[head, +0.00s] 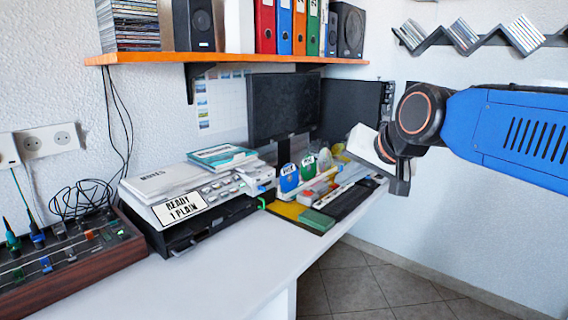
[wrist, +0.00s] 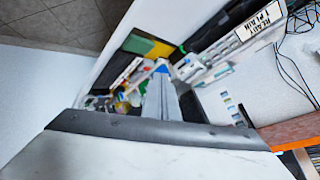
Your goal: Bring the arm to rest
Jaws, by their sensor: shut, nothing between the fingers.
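My arm (head: 520,130) reaches in from the right edge of the head view, blue with a dark wrist joint. My gripper (wrist: 161,78) is at its end, beside the far end of the desk and apart from it. In the wrist view its grey fingers are together with nothing between them, and its pale body fills the bottom. In the head view the fingers are mostly hidden behind the wrist.
A white desk (head: 235,255) runs along the wall with a player (head: 195,195), a mixer (head: 65,260) and a monitor (head: 283,105). An orange shelf (head: 225,57) is above. A zigzag disc rack (head: 480,42) hangs at right. Tiled floor (head: 370,285) is clear.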

